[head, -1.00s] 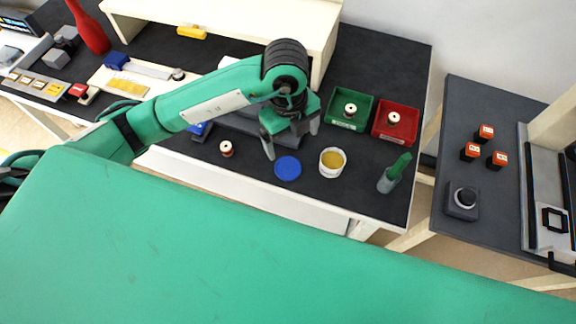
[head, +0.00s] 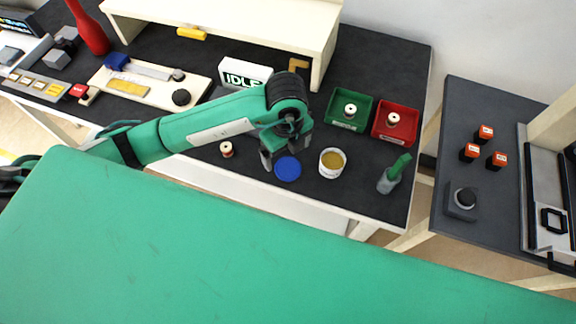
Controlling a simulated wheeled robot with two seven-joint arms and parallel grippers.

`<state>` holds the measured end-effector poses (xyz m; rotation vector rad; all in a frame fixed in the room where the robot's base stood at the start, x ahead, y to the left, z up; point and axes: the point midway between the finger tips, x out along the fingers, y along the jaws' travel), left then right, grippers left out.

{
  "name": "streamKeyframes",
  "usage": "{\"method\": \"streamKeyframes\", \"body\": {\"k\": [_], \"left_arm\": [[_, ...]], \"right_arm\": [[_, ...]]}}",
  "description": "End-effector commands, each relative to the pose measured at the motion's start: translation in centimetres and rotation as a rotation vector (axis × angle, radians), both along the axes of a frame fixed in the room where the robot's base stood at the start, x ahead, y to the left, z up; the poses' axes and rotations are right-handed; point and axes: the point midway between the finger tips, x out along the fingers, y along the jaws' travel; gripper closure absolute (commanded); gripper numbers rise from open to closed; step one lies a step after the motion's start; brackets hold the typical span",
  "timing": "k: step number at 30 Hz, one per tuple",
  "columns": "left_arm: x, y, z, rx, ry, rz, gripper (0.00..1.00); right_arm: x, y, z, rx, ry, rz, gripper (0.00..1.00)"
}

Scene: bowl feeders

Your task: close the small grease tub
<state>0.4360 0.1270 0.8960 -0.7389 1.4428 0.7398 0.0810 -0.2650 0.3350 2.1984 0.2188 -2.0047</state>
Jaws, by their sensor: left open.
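The small grease tub (head: 332,163) stands uncovered on the dark bench top, white-walled with yellow-brown grease inside. A round blue lid (head: 288,169) lies flat on the bench just left of the tub, apart from it. My left gripper (head: 279,163) points down at the lid's back-left side, with its fingers apart. It hides a little of the lid's far edge. I cannot tell whether a finger touches the lid. My right gripper is not in view.
A green bin (head: 348,126) and a red bin (head: 378,136) stand behind the tub, each with a spool. Another spool (head: 227,149) stands left of my gripper. The bench's front edge is close by.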

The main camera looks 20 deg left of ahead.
Motion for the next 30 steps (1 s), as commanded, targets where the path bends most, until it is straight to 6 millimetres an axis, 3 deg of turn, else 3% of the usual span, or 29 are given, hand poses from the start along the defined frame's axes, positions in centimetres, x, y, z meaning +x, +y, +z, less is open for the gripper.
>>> {"method": "streamKeyframes", "body": {"k": [4,14,24,30], "left_arm": [[0.0,0.0,-1.1,0.000,-0.001,0.000,0.08],[0.0,0.0,-1.3,0.000,-0.001,-0.001,0.08],[0.1,0.1,-5.7,0.001,0.002,0.000,0.08],[0.2,0.1,-6.4,0.000,-0.002,0.000,0.08]], "right_arm": [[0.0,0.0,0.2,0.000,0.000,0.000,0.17],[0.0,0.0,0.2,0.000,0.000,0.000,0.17],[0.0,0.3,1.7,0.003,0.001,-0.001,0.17],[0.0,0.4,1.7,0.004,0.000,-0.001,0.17]]}}
